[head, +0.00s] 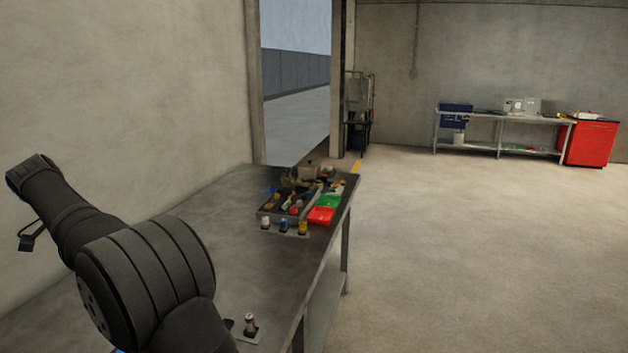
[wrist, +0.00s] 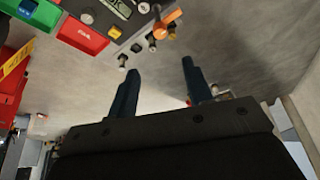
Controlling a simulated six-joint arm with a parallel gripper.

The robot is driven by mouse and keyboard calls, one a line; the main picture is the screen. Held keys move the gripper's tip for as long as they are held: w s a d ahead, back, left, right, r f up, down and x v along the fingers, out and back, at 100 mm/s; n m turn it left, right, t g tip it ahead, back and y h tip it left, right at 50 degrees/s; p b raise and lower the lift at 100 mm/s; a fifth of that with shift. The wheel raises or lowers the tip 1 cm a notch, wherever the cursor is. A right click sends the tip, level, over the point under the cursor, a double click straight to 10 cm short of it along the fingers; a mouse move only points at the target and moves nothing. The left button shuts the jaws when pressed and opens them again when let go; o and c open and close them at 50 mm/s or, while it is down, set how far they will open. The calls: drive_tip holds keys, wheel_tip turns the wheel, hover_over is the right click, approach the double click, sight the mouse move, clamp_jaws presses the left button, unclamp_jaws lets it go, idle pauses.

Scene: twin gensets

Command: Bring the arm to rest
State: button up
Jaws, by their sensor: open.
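My arm rises at the left of the head view, dark and bent, in front of the pale wall and beside the metal bench (head: 215,210). My gripper shows in the wrist view (wrist: 160,92), its two dark blue fingers well apart with nothing between them. The bench top also shows beyond the fingers in the wrist view (wrist: 220,50). The fingers cannot be made out in the head view.
A small metal fitting (head: 250,324) stands near my arm. A second bench (head: 500,119) and red cabinet (head: 590,142) stand far right. The floor between is clear.

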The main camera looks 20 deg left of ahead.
drive_tip(key=x, duration=1.3)
drive_tip(key=shift+w+f, duration=0.15)
drive_tip(key=shift+f, duration=0.1)
drive_tip(key=shift+w+d+f, duration=0.1)
drive_tip(key=shift+f, duration=0.2)
drive_tip(key=n+y, duration=0.1)
drive_tip(key=n, duration=0.2)
drive_tip(key=shift+d+r+n, duration=0.1)
drive_tip(key=shift+n, duration=0.3)
drive_tip(key=n+y, duration=0.2)
drive_tip(key=n, duration=0.3)
drive_tip(key=shift+d, duration=0.15)
drive_tip(key=n+y, duration=0.2)
drive_tip(key=n, duration=0.2)
drive_tip(key=shift+d+g, duration=0.1)
drive_tip(key=shift+g, duration=0.3)
drive_tip(key=shift+w+n+g+y, duration=0.1)
drive_tip(key=shift+n+g+y, duration=0.4)
drive_tip(key=shift+n, duration=1.6)
